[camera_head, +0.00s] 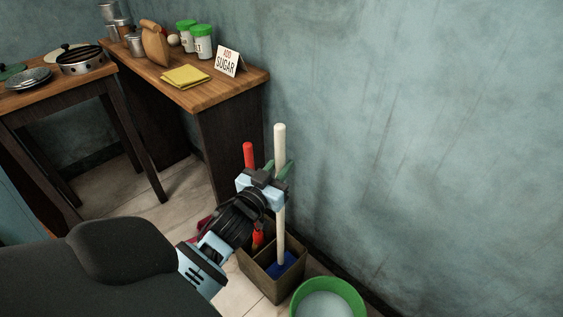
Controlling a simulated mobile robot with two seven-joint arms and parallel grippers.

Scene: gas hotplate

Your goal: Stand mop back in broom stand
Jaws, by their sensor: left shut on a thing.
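The mop (280,222) is a long white pole, upright or nearly so. My left gripper (282,175) is shut on the pole at about mid-height. The broom stand (263,277) is an open brown box on the floor against the wall, with a divider inside. The pole's lower end is within the box outline, over a blue part (286,262) in the right-hand compartment. I cannot tell whether the mop rests on the bottom. My right gripper is not in view.
A red-handled tool (249,154) stands beside the mop, partly hidden by my gripper. A green bucket (358,297) stands right of the stand. A wooden table (255,77) with jars, a yellow cloth (186,77) and a sugar sign (227,61) is behind.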

